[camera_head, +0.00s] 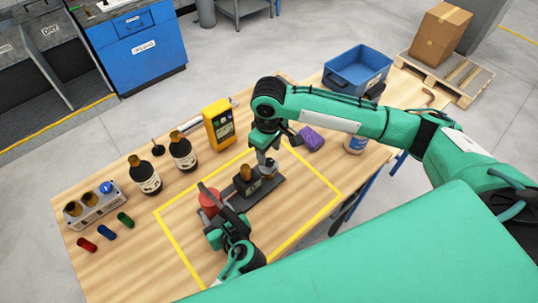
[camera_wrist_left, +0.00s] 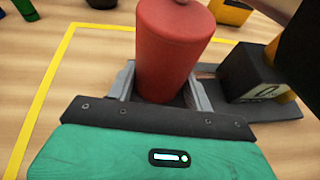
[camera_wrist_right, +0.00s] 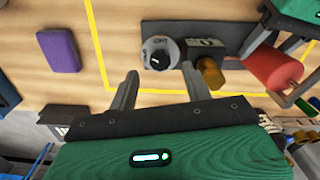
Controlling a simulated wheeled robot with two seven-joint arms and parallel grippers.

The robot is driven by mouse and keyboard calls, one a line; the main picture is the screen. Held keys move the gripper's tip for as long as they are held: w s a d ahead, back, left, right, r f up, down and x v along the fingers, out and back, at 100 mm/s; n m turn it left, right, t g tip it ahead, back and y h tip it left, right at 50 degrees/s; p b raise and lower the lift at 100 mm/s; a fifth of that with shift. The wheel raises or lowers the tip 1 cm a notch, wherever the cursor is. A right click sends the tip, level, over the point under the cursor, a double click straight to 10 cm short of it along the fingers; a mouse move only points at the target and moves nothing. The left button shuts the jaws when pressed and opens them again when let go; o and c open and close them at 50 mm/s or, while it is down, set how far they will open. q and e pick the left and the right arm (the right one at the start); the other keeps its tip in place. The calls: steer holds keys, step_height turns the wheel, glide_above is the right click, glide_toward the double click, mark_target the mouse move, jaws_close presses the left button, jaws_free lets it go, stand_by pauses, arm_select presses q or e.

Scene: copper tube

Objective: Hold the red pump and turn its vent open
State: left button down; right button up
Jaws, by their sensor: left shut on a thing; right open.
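The red pump (camera_head: 208,199) is a red cylinder standing on a dark base plate (camera_head: 264,191) inside the yellow outline. In the left wrist view the red pump (camera_wrist_left: 172,50) sits between the fingers of my left gripper (camera_wrist_left: 160,90), which is shut on it. A grey round knob with a dark centre (camera_wrist_right: 160,53), seemingly the vent, is at the plate's other end, beside a black block with a brass part (camera_wrist_right: 211,73). My right gripper (camera_wrist_right: 162,88) is open and empty, its fingertips just short of the knob. In the head view my right gripper (camera_head: 268,143) partly covers the knob.
A purple block (camera_head: 312,138), a yellow meter (camera_head: 218,124) and dark bottles (camera_head: 182,152) stand around the outline. A blue bin (camera_head: 357,70) is at the far table end. A grey rack (camera_head: 95,208) and small coloured cylinders (camera_head: 106,233) lie at the left.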

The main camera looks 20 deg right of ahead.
mark_target(268, 161)
step_height(268, 161, up, 9)
stand_by(0.3)
steer(key=shift+a+f, duration=0.1)
steer(key=shift+f, duration=0.1)
steer(key=shift+c, duration=0.2)
